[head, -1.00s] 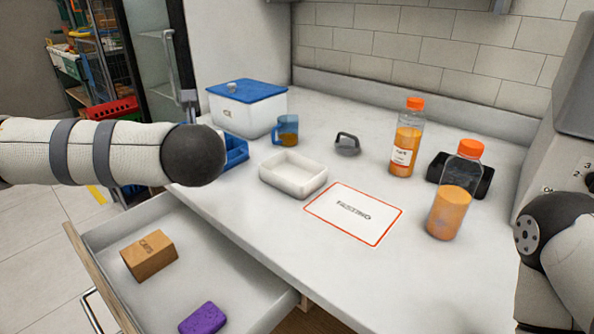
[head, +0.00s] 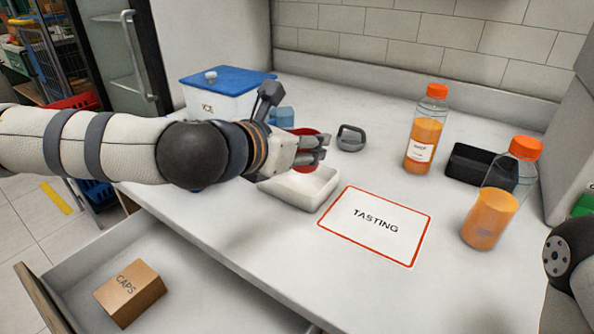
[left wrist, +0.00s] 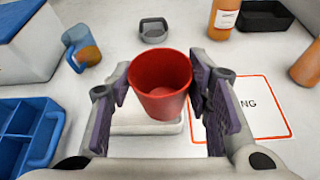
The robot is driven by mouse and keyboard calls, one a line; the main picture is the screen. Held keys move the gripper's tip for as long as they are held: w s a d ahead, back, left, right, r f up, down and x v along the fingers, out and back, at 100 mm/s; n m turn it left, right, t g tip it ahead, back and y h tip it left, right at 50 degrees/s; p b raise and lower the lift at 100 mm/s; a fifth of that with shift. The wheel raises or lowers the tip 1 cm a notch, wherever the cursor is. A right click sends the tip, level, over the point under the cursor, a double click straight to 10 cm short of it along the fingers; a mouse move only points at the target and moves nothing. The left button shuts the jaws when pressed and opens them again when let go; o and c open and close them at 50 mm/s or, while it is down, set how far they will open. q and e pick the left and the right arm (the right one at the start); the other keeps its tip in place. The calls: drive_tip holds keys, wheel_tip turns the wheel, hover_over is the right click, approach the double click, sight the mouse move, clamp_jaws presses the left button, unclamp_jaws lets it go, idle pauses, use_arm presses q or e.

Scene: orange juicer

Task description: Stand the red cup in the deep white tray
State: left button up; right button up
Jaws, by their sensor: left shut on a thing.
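My left gripper (head: 316,149) is shut on the red cup (left wrist: 160,100), its pads on either side of it. In the left wrist view the cup looks upright and empty, its mouth facing up. In the head view only parts of the cup show around the fingers. The deep white tray (head: 300,190) stands on the counter directly below the cup; the gripper and cup hide part of it. The tray also shows behind the cup in the left wrist view (left wrist: 122,120). I cannot tell whether the cup's base touches the tray. My right gripper is out of view.
A blue jug (left wrist: 82,48), a grey handled object (head: 351,138) and a blue-lidded box (head: 225,97) stand near the tray. The tasting card (head: 375,225) lies to its right. Two juice bottles (head: 424,130) (head: 490,215) stand farther right. The front drawer (head: 190,290) is open.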

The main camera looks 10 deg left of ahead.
use_arm(q)
drive_tip(key=w+f, duration=0.1)
drive_tip(key=f, duration=0.1)
drive_tip(key=w+a+f, duration=0.1)
drive_tip(key=w+f, duration=0.1)
drive_tip(key=w+a+f+b, duration=0.1)
drive_tip(key=w+f, duration=0.1)
drive_tip(key=shift+w+a, duration=0.15)
drive_tip(key=shift+w, duration=0.05)
drive_tip(key=shift+w+a+f+b, duration=0.1)
drive_tip(key=shift+w+f+b, duration=0.1)
drive_tip(key=shift+f, duration=0.7)
drive_tip(key=shift+w+a+f+b, duration=0.1)
drive_tip(key=shift+w+f+b, duration=0.1)
drive_tip(key=shift+f, duration=0.7)
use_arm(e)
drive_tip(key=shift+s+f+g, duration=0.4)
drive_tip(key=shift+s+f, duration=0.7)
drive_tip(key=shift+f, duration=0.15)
use_arm(q)
drive_tip(key=shift+f, duration=0.2)
drive_tip(key=o, duration=0.8)
drive_tip(key=shift+o, duration=0.2)
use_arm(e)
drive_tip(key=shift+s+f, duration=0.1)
